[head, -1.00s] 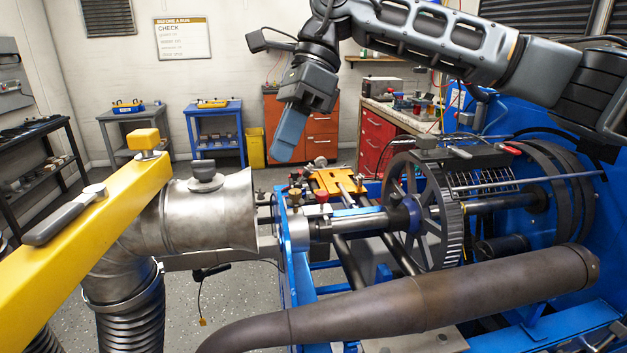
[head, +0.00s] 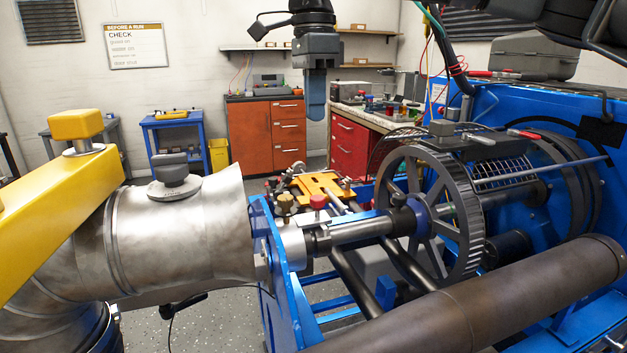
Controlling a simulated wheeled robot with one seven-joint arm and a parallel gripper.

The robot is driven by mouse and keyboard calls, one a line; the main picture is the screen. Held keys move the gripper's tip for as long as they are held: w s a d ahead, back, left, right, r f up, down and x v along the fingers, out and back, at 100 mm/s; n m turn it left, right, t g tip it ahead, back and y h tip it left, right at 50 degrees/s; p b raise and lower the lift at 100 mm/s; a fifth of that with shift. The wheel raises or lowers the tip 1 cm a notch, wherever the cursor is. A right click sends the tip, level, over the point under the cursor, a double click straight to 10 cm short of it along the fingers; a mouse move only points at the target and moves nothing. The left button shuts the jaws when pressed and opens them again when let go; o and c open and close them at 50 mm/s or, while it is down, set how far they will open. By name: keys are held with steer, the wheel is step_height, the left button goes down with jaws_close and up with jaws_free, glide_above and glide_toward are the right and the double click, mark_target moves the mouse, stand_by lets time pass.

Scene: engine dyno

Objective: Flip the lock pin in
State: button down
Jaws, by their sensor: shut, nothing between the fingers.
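My gripper (head: 315,112) hangs in the upper middle of the head view with its blue fingers pointing straight down. It is shut and empty, in the air above the shaft end of the blue dyno frame (head: 283,285). Below it stand a red knob (head: 318,202) and a brass-coloured knob (head: 286,201), on the bearing block by the steel shaft (head: 360,231). I cannot tell for sure which part is the lock pin. The fingers are clear of all these parts.
A large steel exhaust duct (head: 185,235) and a yellow boom (head: 50,225) fill the left. A toothed flywheel (head: 468,215) stands right of the shaft. A dark exhaust pipe (head: 500,310) crosses the front right. An orange plate (head: 322,184) lies behind the knobs.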

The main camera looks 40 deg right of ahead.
mark_target(317, 197)
steer(key=shift+f, duration=0.1)
steer(key=f, duration=0.4)
steer(key=f+p, duration=0.1)
steer(key=f, duration=0.4)
steer(key=f+p, duration=0.1)
steer(key=f, duration=0.3)
steer(key=shift+s+a+f, duration=0.1)
steer(key=shift+s+f, duration=0.2)
steer(key=shift+f, duration=0.05)
steer(key=shift+f+b, duration=0.95)
steer(key=shift+f, duration=0.15)
